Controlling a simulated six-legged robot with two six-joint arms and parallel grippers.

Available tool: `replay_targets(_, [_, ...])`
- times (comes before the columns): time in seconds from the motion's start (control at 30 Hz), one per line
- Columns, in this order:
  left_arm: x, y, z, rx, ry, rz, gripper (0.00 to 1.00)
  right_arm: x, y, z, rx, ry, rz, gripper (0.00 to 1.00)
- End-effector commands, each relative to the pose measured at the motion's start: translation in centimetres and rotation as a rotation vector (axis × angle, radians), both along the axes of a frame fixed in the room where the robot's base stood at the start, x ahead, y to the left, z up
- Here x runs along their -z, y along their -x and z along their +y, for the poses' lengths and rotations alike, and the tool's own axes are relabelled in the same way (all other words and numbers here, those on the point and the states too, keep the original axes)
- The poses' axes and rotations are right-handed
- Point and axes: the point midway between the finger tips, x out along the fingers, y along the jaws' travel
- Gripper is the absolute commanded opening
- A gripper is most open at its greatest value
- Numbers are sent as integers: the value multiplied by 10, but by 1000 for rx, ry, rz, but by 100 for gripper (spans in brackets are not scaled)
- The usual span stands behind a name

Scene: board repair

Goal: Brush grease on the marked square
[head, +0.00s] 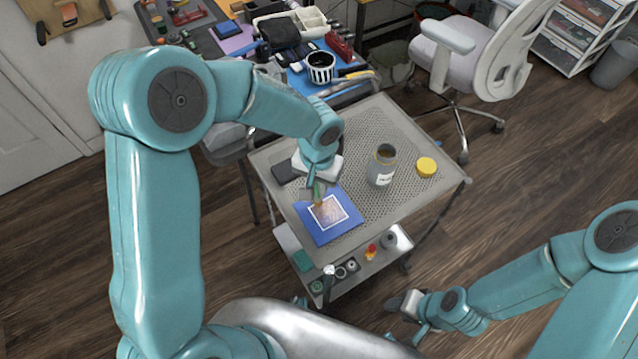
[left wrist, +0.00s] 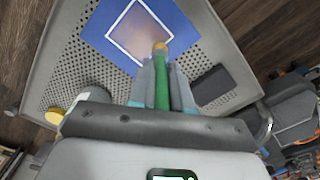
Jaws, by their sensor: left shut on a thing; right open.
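A blue board (head: 312,230) lies on the perforated metal cart top (head: 361,122). It bears a brownish square (head: 327,212) with a white outline, which also shows in the left wrist view (left wrist: 137,35). My left gripper (head: 315,183) is shut on a green-handled brush (left wrist: 161,85). The brush's tan tip is at the edge of the marked square; I cannot tell whether it touches. An open jar (head: 381,170) with a white label and dark contents stands upright right of the board. My right gripper (head: 406,318) is open and empty, low and apart from the cart.
A yellow lid (head: 427,167) lies right of the jar. A dark flat box (head: 285,173) lies beside the board. Small parts sit on the cart's lower shelf (head: 345,280). A cluttered workbench (head: 295,75) and an office chair (head: 480,60) stand behind.

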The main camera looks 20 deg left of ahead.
Motion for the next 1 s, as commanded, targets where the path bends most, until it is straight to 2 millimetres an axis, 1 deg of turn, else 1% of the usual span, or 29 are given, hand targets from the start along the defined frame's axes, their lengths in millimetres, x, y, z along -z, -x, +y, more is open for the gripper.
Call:
replay_targets(0.1, [-10,-1,0,-1,0,-1,0,-7,0,0,0,0,0,43])
replay_targets(0.17, [-21,0,0,0,1,-4,0,-9,0,0,0,0,0,43])
replay_targets(0.4, [-34,0,0,1,1,-1,0,-19,0,0,0,0,0,43])
replay_targets(0.8, [-71,-3,5,0,1,-1,0,-45,0,0,0,0,0,43])
replay_targets(0.9, [-78,-4,6,0,1,-1,0,-49,0,0,0,0,0,43])
replay_targets(1.0, [-81,-5,7,0,1,0,0,-51,0,0,0,0,0,43])
